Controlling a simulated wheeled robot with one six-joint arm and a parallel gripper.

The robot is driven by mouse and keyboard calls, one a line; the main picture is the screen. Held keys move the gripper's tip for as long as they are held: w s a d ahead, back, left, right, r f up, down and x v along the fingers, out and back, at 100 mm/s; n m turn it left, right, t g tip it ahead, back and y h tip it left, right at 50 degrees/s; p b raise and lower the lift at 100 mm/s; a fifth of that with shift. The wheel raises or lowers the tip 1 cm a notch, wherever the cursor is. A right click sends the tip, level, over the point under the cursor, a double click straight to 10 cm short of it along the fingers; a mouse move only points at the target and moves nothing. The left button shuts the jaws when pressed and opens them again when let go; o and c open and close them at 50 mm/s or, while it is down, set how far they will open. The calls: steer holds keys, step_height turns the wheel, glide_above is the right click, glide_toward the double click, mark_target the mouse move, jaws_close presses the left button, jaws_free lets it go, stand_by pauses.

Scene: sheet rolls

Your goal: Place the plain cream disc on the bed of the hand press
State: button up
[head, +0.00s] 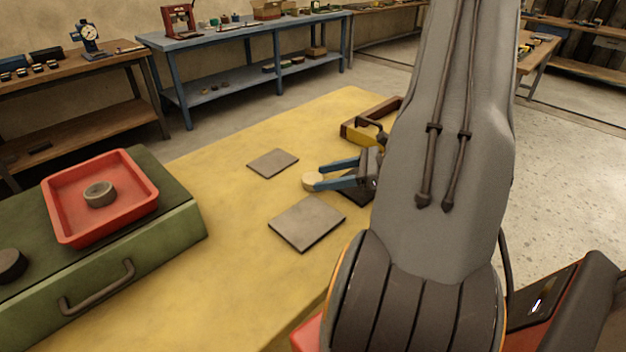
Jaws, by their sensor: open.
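A small cream disc (310,182) is on the yellow table, at the tips of my gripper's fingers. It looks plain, but it is too small to tell for sure. My gripper (319,177) has two blue fingers that are apart, pointing left, with the disc at or between their tips; I cannot tell whether they touch it. A dark flat block (356,195) shows partly below the gripper. A red frame-like device (180,20), possibly the hand press, stands on the blue bench at the back; I cannot make out its bed.
Two grey square plates (273,163) (307,223) lie on the yellow table (215,225). A red tray (147,205) with a grey round piece (99,194) sits on a green case (185,222). A yellow-and-brown frame (352,133) lies behind my gripper. My arm hides the table's right side.

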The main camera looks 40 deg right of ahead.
mark_target(317, 178)
steer(key=shift+x, duration=1.5)
steer(key=shift+c, duration=0.5)
steer(key=c, duration=0.7)
steer(key=shift+r, duration=0.1)
